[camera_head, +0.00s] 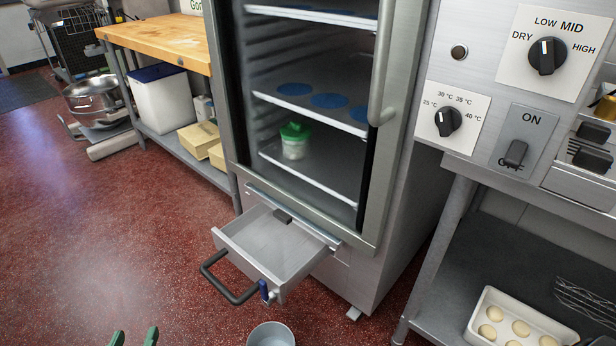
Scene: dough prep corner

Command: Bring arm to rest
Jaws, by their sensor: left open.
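My left gripper (134,338) shows only as two green fingertips at the bottom edge, left of centre. The tips stand apart with nothing visible between them. Red floor shows around them, and the rest of this gripper and its arm is out of frame. The gripper is below and left of the pulled-out drawer, apart from its black handle. My right gripper is not in view.
A steel cabinet (408,190) holds trays and a green-lidded jar (294,143). A round metal container (271,336) stands below. A dough tray (518,322) sits lower right. Floor at left is open.

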